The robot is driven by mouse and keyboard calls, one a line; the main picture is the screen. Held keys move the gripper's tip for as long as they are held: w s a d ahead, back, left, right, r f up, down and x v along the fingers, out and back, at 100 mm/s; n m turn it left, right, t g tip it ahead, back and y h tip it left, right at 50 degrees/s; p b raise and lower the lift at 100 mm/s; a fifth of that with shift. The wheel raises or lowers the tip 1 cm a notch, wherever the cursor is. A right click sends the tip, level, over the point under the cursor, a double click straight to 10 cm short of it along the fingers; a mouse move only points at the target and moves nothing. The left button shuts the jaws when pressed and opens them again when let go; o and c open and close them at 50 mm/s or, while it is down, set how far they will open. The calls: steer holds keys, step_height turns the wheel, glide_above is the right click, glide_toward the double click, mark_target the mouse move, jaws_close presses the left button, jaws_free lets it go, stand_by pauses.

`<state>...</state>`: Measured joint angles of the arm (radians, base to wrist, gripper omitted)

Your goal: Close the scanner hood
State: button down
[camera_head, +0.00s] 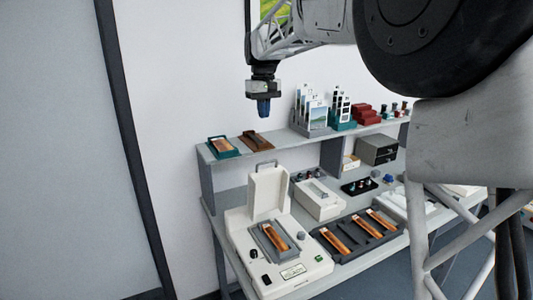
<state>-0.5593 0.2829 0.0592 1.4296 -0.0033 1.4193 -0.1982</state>
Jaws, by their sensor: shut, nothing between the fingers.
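The scanner (307,268) is a white box at the front left of the bench. Its white hood (268,190) stands upright, open, at the back of the scanner, with a grey handle (265,163) on its top edge. A grey holder with an orange-brown strip (276,238) lies in the bed in front of the hood. My gripper (264,113), with blue fingers pointing down, is shut and empty. It hangs above the shelf level, up and apart from the hood.
A shelf (290,143) behind the scanner bears a teal tray (221,147), a brown tray and card racks. Right of the scanner are a white box device (318,201) and a dark tray (345,250) with several strips. Open air surrounds my gripper; a wall is behind.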

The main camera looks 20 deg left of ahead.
steer(key=shift+w+a+f, duration=0.15)
steer(key=shift+w+a, duration=0.05)
steer(key=shift+a, duration=0.7)
steer(key=shift+f, duration=0.1)
glide_above(264, 169)
steer(key=f, duration=1.1)
steer(key=shift+w+a+f, duration=0.3)
steer(key=shift+w+f, duration=0.05)
steer(key=shift+f, duration=0.05)
steer(key=shift+s+d+f, duration=0.25)
steer(key=shift+f, duration=0.1)
steer(key=shift+s+d, duration=0.1)
steer(key=shift+s+d, duration=0.3)
